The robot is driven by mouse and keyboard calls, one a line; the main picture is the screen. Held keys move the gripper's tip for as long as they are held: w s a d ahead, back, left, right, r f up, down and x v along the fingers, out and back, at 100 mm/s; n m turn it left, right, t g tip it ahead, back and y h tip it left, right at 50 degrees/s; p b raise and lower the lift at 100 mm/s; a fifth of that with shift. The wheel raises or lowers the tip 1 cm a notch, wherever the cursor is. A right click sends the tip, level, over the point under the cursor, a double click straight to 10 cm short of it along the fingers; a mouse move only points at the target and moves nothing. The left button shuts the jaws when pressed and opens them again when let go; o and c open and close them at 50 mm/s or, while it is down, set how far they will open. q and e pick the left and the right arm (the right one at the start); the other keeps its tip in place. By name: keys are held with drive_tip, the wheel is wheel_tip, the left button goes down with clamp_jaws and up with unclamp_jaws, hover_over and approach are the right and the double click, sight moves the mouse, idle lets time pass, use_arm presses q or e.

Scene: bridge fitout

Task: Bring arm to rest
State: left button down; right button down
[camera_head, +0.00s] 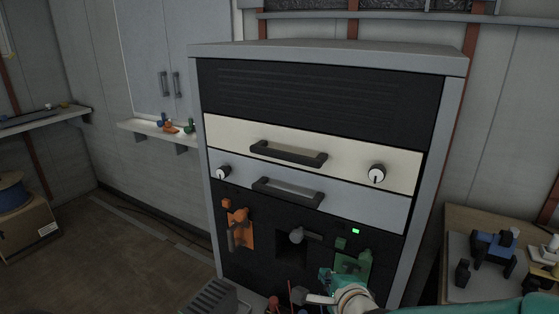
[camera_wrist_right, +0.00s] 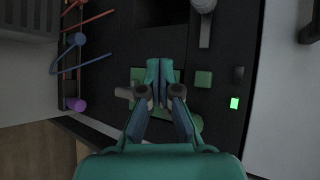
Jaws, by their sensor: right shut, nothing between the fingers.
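My right gripper (camera_head: 326,280), teal with a pale wrist, is low in front of the cabinet's black lower panel (camera_head: 268,262). Its arm comes in from the bottom right. In the right wrist view, the gripper (camera_wrist_right: 162,90) is shut and empty, its fingertips in front of the green plate (camera_wrist_right: 138,76). The fingers hide part of that plate; whether they touch it I cannot tell. In the head view the green fitting (camera_head: 352,262) shows just right of the gripper. My left gripper is in neither view.
The grey cabinet has a cream drawer (camera_head: 220,138) and a grey drawer (camera_head: 240,178) with bar handles. An orange lever (camera_head: 239,225) and a grey lever (camera_head: 298,236) stick out. A lit green lamp (camera_head: 355,231) is at right. A wooden table (camera_head: 470,215) with loose parts stands right.

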drive_tip(key=s+f+n+g+p, duration=0.1)
drive_tip(key=s+f+n+g, duration=0.2)
drive_tip(key=f, duration=0.6)
drive_tip(key=s+f+n+g+y+p, duration=0.1)
drive_tip(key=s+f+n+g, duration=0.2)
drive_tip(key=s+f+n, duration=0.3)
drive_tip(key=s+a+f+n+g+p, duration=0.1)
drive_tip(key=s+f+n+g, duration=0.2)
drive_tip(key=s+f, duration=0.4)
wheel_tip(320, 180, down, 5)
drive_tip(key=shift+f+n, duration=0.1)
drive_tip(key=shift+n, duration=0.7)
drive_tip(key=s+a+f+n+g+y, duration=0.1)
drive_tip(key=s+f+n+g, duration=0.2)
drive_tip(key=s, duration=0.4)
drive_tip(key=shift+s+f+n, duration=0.35)
drive_tip(key=shift+f+n, duration=0.05)
drive_tip(key=shift+f, duration=0.05)
drive_tip(key=shift+a, duration=0.1)
